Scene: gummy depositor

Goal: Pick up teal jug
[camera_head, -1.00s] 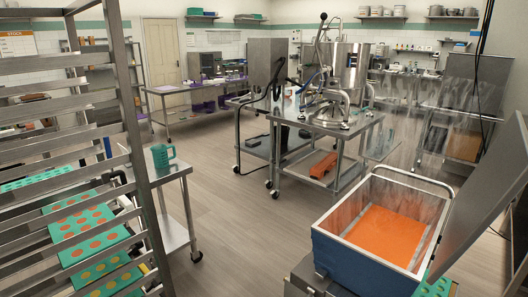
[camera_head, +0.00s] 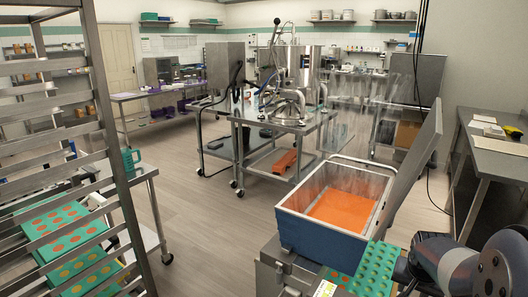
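The teal jug (camera_head: 131,160) stands on a steel table (camera_head: 150,171) at the left. The near steel rack's post hides part of it. It looks upright, with its handle to the right. My gripper is not in view. Only grey and dark links of my arm show at the lower right, far from the jug.
The steel rack (camera_head: 118,190) holding teal trays with orange spots (camera_head: 60,232) stands between me and the jug. A blue open bin (camera_head: 318,238) with orange contents and a teal tray (camera_head: 375,270) are in front. The floor (camera_head: 210,222) between rack and bin is clear.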

